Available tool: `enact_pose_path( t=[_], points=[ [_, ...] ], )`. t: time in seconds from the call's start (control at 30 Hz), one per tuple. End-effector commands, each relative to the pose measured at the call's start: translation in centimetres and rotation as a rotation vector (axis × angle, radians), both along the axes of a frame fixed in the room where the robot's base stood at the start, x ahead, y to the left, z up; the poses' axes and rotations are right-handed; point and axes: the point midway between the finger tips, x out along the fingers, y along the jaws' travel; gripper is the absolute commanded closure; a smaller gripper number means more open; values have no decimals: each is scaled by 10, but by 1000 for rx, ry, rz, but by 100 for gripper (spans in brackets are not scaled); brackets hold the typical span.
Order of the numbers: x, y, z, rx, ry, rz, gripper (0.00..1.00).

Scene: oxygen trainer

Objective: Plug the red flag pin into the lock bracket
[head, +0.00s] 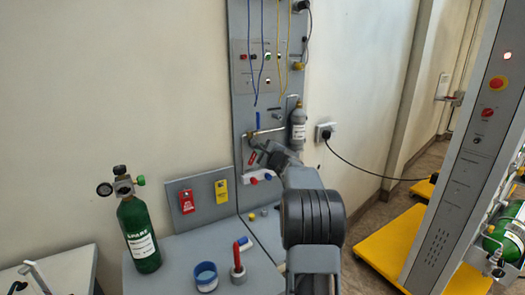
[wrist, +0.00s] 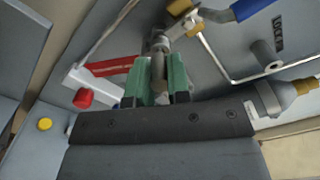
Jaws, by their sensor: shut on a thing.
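My gripper (wrist: 160,82), with green finger pads, is shut on the grey shaft of the red flag pin in the wrist view. The pin's red flag (wrist: 110,66) sticks out to the left of the fingers; the flag (head: 252,158) also shows in the head view, in front of the grey panel. The pin's upper end is close to a small metal fitting (wrist: 186,24) beside a blue lever handle (wrist: 232,10). This fitting looks like the lock bracket; I cannot tell whether the pin touches it or is in it. My gripper (head: 268,152) is mostly hidden by my arm in the head view.
A white piece with a red knob (wrist: 83,98) lies close at left. A grey peg (wrist: 266,54) and a bent metal rod are at right. A grey cylinder (head: 298,125) hangs on the panel. A green bottle (head: 140,235), blue cup (head: 205,276) and red-handled tool (head: 238,262) stand on the bench.

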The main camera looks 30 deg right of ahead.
Motion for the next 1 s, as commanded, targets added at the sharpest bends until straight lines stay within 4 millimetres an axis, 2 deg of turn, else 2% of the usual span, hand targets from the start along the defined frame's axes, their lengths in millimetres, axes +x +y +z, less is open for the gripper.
enact_pose_path(
  t=[0.47,0.5,0.8,1.0],
  points=[
    [9,0,1,0,-3,1,100],
    [10,0,1,0,-3,1,82],
    [9,0,1,0,-1,0,53],
    [9,0,0,0,-1,-1,53]
  ],
)
